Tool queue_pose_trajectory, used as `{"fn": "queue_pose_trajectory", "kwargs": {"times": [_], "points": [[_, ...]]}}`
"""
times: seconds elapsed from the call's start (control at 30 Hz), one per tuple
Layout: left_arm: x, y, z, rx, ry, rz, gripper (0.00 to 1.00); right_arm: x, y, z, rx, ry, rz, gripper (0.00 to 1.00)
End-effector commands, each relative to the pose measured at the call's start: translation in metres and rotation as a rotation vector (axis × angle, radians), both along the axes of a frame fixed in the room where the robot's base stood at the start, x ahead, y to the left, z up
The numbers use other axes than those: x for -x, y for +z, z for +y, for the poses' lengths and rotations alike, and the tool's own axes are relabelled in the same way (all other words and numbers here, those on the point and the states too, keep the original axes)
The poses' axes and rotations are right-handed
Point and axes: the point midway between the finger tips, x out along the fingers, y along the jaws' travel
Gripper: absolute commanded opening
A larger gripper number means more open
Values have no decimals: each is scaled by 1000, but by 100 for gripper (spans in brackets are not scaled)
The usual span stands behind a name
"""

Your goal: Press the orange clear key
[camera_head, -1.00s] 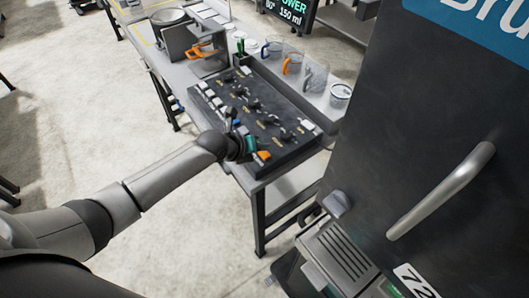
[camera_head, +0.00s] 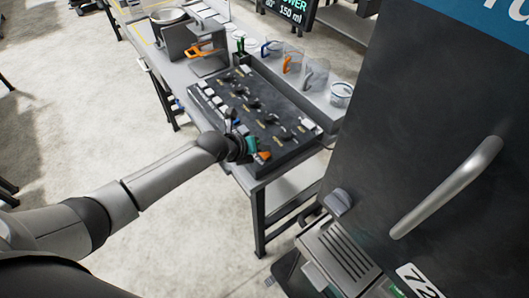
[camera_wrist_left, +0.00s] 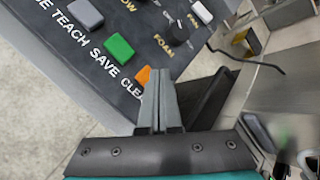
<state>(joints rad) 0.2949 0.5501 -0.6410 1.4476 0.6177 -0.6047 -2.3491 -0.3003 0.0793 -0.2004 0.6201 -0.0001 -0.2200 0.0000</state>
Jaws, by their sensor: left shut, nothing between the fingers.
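The black control panel (camera_head: 292,150) lies on the table in the head view. The orange clear key (camera_wrist_left: 142,75) is at the panel's near edge in the left wrist view, beside the printed word CLEAR, which is partly hidden. The key also shows in the head view (camera_head: 264,155). My left gripper (camera_wrist_left: 158,76) is shut and empty. Its fingertips overlap the right part of the orange key in the wrist view; I cannot tell whether they touch it. In the head view the left gripper (camera_head: 256,152) is at the panel's near corner.
A green SAVE key (camera_wrist_left: 119,47) and a grey TEACH key (camera_wrist_left: 85,13) sit beside the orange key. A black FOAM knob (camera_wrist_left: 176,30) is close by. A dark cabinet with a metal handle (camera_head: 447,187) stands at the right. Several jugs stand behind the panel.

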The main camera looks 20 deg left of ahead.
Motion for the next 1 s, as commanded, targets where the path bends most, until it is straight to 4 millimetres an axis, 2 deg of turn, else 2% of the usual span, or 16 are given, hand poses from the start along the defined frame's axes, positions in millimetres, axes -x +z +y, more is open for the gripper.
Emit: {"fn": "queue_pose_trajectory", "kwargs": {"times": [1.0], "points": [[0, -10, 1, -1, 0, 0, 0, 0, -10, -1, 1, 0, 0, 50]]}}
